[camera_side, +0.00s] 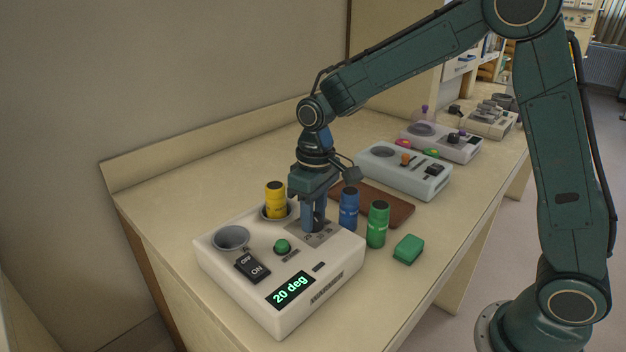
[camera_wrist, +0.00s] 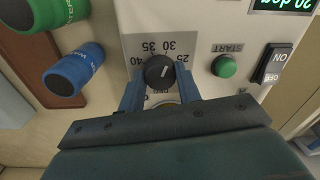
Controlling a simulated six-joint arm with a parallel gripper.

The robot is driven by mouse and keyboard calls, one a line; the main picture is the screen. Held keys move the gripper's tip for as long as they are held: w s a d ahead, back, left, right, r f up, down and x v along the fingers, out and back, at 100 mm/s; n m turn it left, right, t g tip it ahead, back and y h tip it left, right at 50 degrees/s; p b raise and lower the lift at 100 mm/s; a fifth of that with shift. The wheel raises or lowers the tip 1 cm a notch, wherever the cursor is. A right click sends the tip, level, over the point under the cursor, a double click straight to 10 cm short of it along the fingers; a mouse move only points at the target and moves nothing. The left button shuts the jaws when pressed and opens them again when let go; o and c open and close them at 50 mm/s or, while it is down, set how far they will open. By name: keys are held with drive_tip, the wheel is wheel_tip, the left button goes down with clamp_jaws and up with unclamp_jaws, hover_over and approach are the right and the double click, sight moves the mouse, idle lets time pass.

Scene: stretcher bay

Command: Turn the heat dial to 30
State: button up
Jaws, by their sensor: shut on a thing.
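The heat dial (camera_wrist: 159,72) is a round black knob on a grey scale plate marked 25, 30, 35 and 40 in the wrist view. Its white line leans up and right, toward the 25 side; the exact reading is hard to tell. My gripper (camera_wrist: 161,78) is shut on the dial, one blue finger on each side. In the side view my gripper (camera_side: 314,224) points down at the plate and hides the dial. The white warmer unit (camera_side: 225,268) has a display (camera_side: 290,290) reading 20 deg.
A green START button (camera_side: 282,246) and black ON/OFF switch (camera_side: 252,267) sit near the dial. A yellow tube (camera_side: 275,200) stands in a well behind my gripper. Blue (camera_side: 349,208) and green (camera_side: 377,225) tubes and a green block (camera_side: 408,249) are close on the right.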

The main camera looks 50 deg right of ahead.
sight(316, 215)
drive_tip(key=o, duration=1)
drive_tip(key=shift+c, duration=0.2)
drive_tip(key=shift+r, duration=0.1)
wheel_tip(316, 215, up, 14)
drive_tip(key=shift+d, duration=0.3)
drive_tip(key=s+d+m+t, duration=0.1)
drive_tip(key=s+d+t, duration=0.2)
drive_tip(key=s, duration=0.9)
drive_tip(key=s+d+m+t, duration=0.1)
drive_tip(key=s+d+t, duration=0.1)
drive_tip(key=s, duration=0.9)
drive_tip(key=shift+s+d+f+t+h, duration=0.35)
drive_tip(key=shift+d+f+t, duration=0.1)
drive_tip(key=shift+d, duration=0.2)
